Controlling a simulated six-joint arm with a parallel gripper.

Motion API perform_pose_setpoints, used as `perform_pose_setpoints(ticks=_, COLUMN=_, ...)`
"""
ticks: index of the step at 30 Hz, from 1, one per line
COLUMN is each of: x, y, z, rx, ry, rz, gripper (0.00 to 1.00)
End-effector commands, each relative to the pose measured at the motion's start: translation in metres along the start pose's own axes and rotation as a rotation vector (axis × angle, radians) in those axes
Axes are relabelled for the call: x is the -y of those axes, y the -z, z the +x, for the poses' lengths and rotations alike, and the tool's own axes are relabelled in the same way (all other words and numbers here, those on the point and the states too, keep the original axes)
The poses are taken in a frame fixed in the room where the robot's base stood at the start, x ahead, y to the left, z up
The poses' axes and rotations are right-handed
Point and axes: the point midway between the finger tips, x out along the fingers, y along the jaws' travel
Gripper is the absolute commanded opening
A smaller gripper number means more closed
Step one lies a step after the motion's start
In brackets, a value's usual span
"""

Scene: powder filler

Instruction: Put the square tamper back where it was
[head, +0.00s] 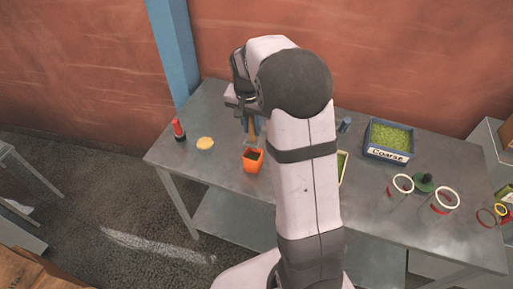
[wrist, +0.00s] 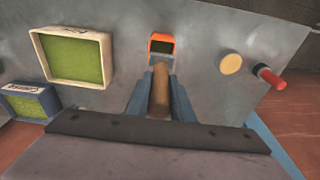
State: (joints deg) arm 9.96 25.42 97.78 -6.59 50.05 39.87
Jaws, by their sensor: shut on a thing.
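My gripper (head: 253,126) is over the left part of the grey table, shut on a brown wooden handle. This handle, which appears to be the square tamper's (wrist: 160,88), stands between the blue fingers in the wrist view. The tamper's lower end is small and partly hidden; a pale flat part shows near the orange cup. The square orange cup (head: 253,165) with a dark inside stands just in front of the tamper in the head view. It also shows beyond the handle in the wrist view (wrist: 161,36). I cannot tell whether the tamper touches the table.
A yellow disc (head: 205,143) and a red-topped item (head: 178,130) are at the left. A blue bin marked "Coarse" (head: 389,156), a small blue piece (head: 345,125), and several rings are at the right. My arm partly hides a pale-rimmed green tray (wrist: 108,57).

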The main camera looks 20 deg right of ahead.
Motion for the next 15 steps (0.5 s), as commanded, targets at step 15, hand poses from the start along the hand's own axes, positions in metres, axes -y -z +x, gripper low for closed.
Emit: perform_pose_setpoints(ticks=15, x=0.014, y=0.082, z=0.039, rx=0.002, ry=0.04, rz=-0.273, gripper=0.01)
